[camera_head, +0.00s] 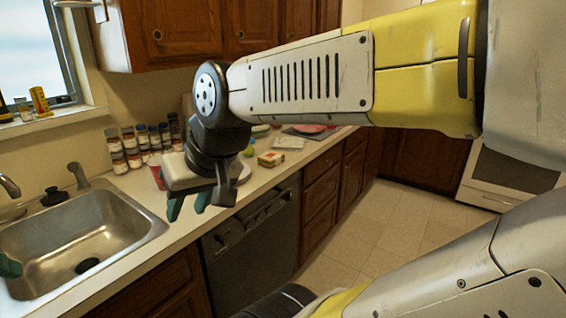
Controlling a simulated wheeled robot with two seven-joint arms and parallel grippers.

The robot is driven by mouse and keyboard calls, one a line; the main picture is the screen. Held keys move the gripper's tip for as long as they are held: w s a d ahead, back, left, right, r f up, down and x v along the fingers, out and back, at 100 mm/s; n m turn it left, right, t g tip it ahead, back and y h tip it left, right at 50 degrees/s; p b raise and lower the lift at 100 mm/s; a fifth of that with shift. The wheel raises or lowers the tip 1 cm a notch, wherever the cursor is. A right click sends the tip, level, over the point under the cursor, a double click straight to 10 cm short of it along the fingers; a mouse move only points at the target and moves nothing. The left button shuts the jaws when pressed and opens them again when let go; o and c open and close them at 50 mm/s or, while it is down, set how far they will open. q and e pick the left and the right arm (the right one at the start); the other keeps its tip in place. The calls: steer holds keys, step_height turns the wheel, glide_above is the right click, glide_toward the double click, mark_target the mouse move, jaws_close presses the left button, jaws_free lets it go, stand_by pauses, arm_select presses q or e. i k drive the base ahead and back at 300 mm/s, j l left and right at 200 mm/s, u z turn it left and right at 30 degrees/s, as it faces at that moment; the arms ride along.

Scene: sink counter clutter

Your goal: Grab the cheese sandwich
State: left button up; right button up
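My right gripper (188,204) hangs in front of the counter between the sink and the plates. Its two teal fingertips point down and stand apart, with nothing seen between them. I cannot make out the cheese sandwich for certain; the gripper and wrist cover part of the counter. A pale plate (243,173) shows partly behind the gripper, and what lies on it is hidden. A teal tip of what looks like my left gripper (8,266) shows at the left edge, over the sink; its opening cannot be seen.
A steel sink (108,222) fills the left counter. Several spice jars (142,143) stand against the wall. A small yellow and red box (271,158), a green round item (249,151) and a pink item (312,128) lie farther along. A dishwasher (252,240) is below; the floor at right is clear.

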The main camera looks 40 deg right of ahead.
mark_target(271, 159)
steer(key=z, duration=1.3)
steer(key=i+l+u, duration=0.15)
steer(key=u, duration=0.35)
steer(key=i+l+u, duration=0.25)
steer(key=u, duration=0.2)
steer(key=i+l, duration=0.15)
steer(key=l, duration=0.15)
steer(key=i+l+u, duration=0.1)
steer(key=l, duration=0.2)
steer(key=i+l, duration=0.2)
steer(key=l, duration=0.15)
steer(key=i+l+u, duration=0.1)
steer(key=i+l, duration=0.2)
steer(key=l, duration=0.3)
steer(key=u, duration=0.05)
